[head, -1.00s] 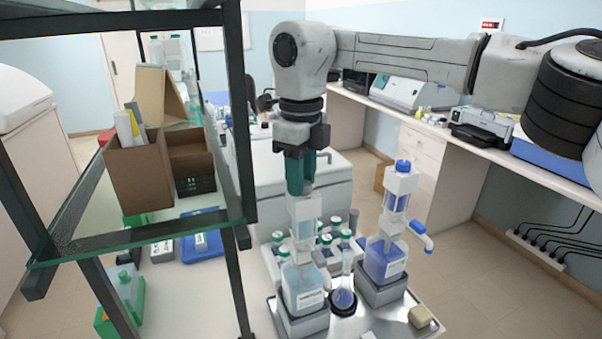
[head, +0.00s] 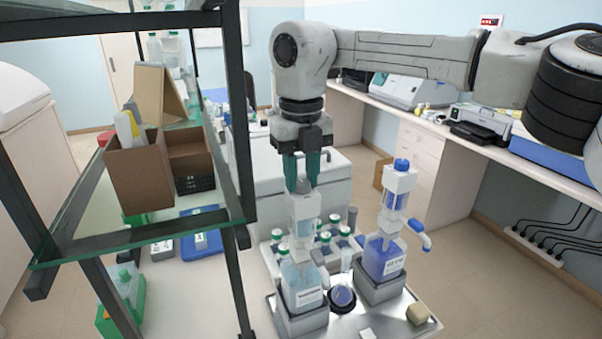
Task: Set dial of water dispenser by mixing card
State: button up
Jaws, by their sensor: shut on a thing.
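The water dispenser (head: 302,282) is a clear bottle of pale blue liquid with a white pump body, in a grey base at the left of the metal tray. My gripper (head: 301,184) points straight down over it. Its two green fingers are shut on the grey dial (head: 303,186) at the pump's top, one finger on each side. Any marks on the dial are too small to read. A folded tan card (head: 162,95) stands on the shelf at left; I cannot tell whether it is the mixing card, and no writing on it is readable.
A second dispenser (head: 383,258) with blue-violet liquid and a blue spout stands to the right. A round flask (head: 342,297) sits between them. Several green-capped bottles (head: 326,243) stand behind. A dark-framed glass shelf (head: 150,232) rises close on the left.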

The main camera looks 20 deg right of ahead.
aim_at(302, 181)
dwell(0.4)
jog(key=o, duration=1.1)
jog(key=shift+c, duration=0.2)
jog(key=shift+r, duration=0.1)
notch_tip(302, 181, up, 11)
jog(key=b, duration=0.1)
jog(key=shift+b, duration=0.3)
jog(key=shift+f, duration=0.2)
